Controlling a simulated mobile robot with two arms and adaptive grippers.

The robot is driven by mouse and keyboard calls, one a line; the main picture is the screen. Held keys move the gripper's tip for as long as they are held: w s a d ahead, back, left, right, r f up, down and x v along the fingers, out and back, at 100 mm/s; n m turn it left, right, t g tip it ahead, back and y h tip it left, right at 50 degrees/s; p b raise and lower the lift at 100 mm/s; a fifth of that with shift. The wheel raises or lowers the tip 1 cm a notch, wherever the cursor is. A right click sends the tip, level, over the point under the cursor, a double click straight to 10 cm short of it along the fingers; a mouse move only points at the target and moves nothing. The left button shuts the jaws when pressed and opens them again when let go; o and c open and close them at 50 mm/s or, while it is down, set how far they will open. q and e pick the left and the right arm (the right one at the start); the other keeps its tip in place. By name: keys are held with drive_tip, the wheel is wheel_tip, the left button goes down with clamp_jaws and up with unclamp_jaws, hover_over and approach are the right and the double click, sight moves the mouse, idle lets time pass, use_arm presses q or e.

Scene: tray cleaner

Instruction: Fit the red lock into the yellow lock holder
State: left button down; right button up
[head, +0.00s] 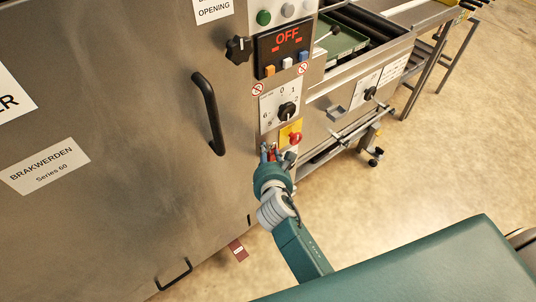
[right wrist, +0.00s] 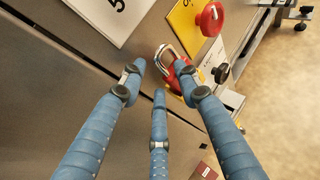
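The red lock (right wrist: 172,79) with its silver shackle shows in the right wrist view, just beyond my fingertips and partly hidden by the right-hand finger. In the head view a small bit of red lock (head: 271,156) shows between the fingers. A little yellow, probably the yellow lock holder (right wrist: 174,92), shows at the lock's lower edge; most of it is hidden, so I cannot tell how lock and holder meet. My right gripper (right wrist: 159,74) has its three blue fingers spread, open, close in front of the lock. My left gripper is not in view.
A red knob (right wrist: 209,19) on a yellow plate (right wrist: 184,17) sits just above the lock. The steel machine front (head: 130,120) has a black door handle (head: 208,113) and a panel reading OFF (head: 287,36). A conveyor (head: 370,50) stands at right.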

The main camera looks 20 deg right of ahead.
drive_tip(key=shift+r, duration=0.1)
drive_tip(key=v, duration=1.2)
drive_tip(key=s+a+f+m+g+y, duration=0.1)
drive_tip(key=s+f+m+g+y, duration=0.3)
drive_tip(key=f, duration=1.1)
drive_tip(key=s+a+f+m+g+h, duration=0.15)
drive_tip(key=s+f+m, duration=0.6)
drive_tip(key=f, duration=0.75)
drive_tip(key=s+d+f+m+g, duration=0.2)
drive_tip(key=s+f+m, duration=0.4)
drive_tip(key=s, duration=0.3)
drive_tip(key=s+d+f+m+g, duration=0.2)
drive_tip(key=s+d+f+m, duration=0.3)
drive_tip(key=s, duration=0.5)
drive_tip(key=s+d+f+m+g, duration=0.2)
drive_tip(key=s+d+f+m, duration=0.2)
drive_tip(key=s+f+m, duration=0.3)
drive_tip(key=shift+s+d+p, duration=0.25)
drive_tip(key=shift+s+p, duration=0.2)
drive_tip(key=shift+s, duration=0.7)
drive_tip(key=shift+f+y, duration=0.1)
drive_tip(key=shift+y, duration=0.15)
